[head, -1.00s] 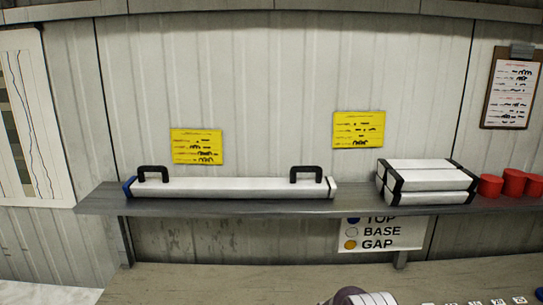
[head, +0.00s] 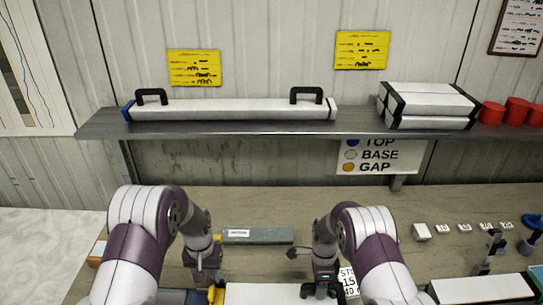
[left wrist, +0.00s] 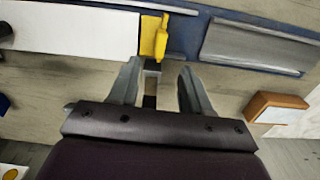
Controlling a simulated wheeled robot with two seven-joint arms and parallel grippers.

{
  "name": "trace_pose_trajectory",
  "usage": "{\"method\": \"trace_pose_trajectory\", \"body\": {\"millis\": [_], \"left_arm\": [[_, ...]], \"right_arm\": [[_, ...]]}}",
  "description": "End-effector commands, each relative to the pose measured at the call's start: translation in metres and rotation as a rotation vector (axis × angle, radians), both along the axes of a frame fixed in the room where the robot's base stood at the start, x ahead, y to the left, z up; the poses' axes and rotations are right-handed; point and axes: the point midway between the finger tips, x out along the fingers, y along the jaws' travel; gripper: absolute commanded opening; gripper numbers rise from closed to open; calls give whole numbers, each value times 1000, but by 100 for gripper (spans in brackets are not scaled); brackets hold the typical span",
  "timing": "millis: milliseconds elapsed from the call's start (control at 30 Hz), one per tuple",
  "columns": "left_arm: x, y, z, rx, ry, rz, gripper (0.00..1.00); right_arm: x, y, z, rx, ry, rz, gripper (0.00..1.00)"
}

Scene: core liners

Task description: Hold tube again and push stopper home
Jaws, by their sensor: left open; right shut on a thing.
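The white tube (head: 262,294) lies level at the bottom edge of the head view, and it also shows in the left wrist view (left wrist: 70,28). A yellow stopper (left wrist: 154,38) with a small raised tab is at the tube's end and looks in contact with it; how deep it sits I cannot tell. It shows partly in the head view (head: 217,294). My left gripper (left wrist: 160,70) is open and empty, its fingertips just short of the stopper. In the head view my left gripper (head: 207,284) is beside the stopper. My right gripper (head: 321,290) is shut on the tube further right.
An orange-brown block (left wrist: 274,106) lies nearby. A grey-green bar (head: 258,236) lies behind the arms. Small labelled blocks (head: 463,228) stand right. A shelf (head: 230,140) crosses above.

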Motion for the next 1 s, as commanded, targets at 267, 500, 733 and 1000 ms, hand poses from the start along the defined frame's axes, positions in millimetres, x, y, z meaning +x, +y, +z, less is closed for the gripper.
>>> {"method": "trace_pose_trajectory", "body": {"millis": [267, 500, 733, 1000], "left_arm": [[-1, 0, -55, 0, 2, 0, 48], [0, 0, -81, 0, -1, 0, 48], [0, 0, -85, 0, -2, 0, 48], [0, 0, -85, 0, -2, 0, 0]], "right_arm": [[-1, 0, 0, -1, 2, 2, 0], [-1, 0, 0, -1, 2, 2, 0], [-1, 0, 0, -1, 3, 2, 0], [-1, 0, 0, -1, 3, 1, 0]]}}
